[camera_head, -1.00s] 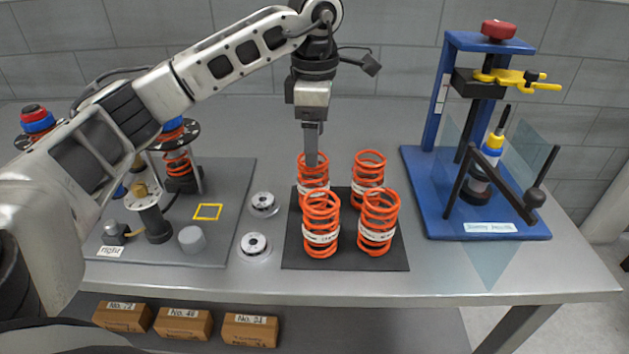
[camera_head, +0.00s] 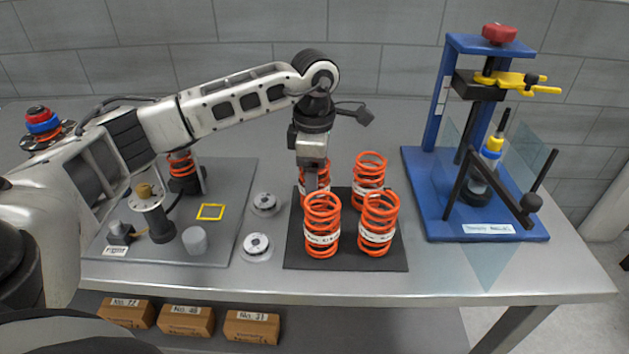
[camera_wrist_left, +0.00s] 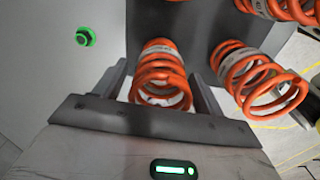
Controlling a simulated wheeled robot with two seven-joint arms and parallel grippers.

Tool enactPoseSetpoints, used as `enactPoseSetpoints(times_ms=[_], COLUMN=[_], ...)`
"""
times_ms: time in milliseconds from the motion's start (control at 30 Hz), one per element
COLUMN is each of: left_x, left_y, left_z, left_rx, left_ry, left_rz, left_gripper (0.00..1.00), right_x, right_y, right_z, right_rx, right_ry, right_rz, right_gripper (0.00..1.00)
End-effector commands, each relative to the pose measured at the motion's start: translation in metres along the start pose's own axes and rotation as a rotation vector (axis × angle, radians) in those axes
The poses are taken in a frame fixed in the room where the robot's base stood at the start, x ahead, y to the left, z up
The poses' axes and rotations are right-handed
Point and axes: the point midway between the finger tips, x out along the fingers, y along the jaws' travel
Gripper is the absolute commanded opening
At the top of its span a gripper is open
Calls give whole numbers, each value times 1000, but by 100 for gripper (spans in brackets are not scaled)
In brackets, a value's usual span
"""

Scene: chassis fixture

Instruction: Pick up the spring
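Several orange coil springs with white labels stand upright on a black mat (camera_head: 345,262). Two front springs (camera_head: 322,225) (camera_head: 378,222) and the back right spring (camera_head: 369,172) show clearly. The back left spring (camera_head: 324,172) is partly hidden behind my left gripper (camera_head: 311,182) and a front spring. In the left wrist view, the fingers of my left gripper (camera_wrist_left: 158,72) are open, one on each side of a spring (camera_wrist_left: 162,78). Small gaps seem to show between the fingers and the coils. Another spring (camera_wrist_left: 255,75) stands to the right there. My right gripper is not in view.
A blue press stand (camera_head: 475,220) with a red knob is at the right. A grey plate (camera_head: 225,235) with damper parts and a yellow square outline lies at the left. Two round metal discs (camera_head: 265,204) (camera_head: 256,246) lie beside the mat. Boxes (camera_head: 251,328) sit below.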

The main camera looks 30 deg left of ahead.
Motion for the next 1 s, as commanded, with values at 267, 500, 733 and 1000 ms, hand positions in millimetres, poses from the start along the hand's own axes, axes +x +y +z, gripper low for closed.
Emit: enactPoseSetpoints(times_ms=[267, 500, 733, 1000], left_x=[-2, -10, -52, -100], left_y=[0, 1, 1, 1], left_z=[0, 1, 1, 1], left_rx=[0, 0, 0, 0], left_ry=[-2, -3, -5, -4], left_rz=[2, 4, 6, 5], left_gripper=[19, 19, 19, 19], right_x=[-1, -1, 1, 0], right_y=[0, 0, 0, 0], right_z=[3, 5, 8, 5], right_rx=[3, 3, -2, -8], right_ry=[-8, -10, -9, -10], right_rz=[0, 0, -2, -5], right_gripper=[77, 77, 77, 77])
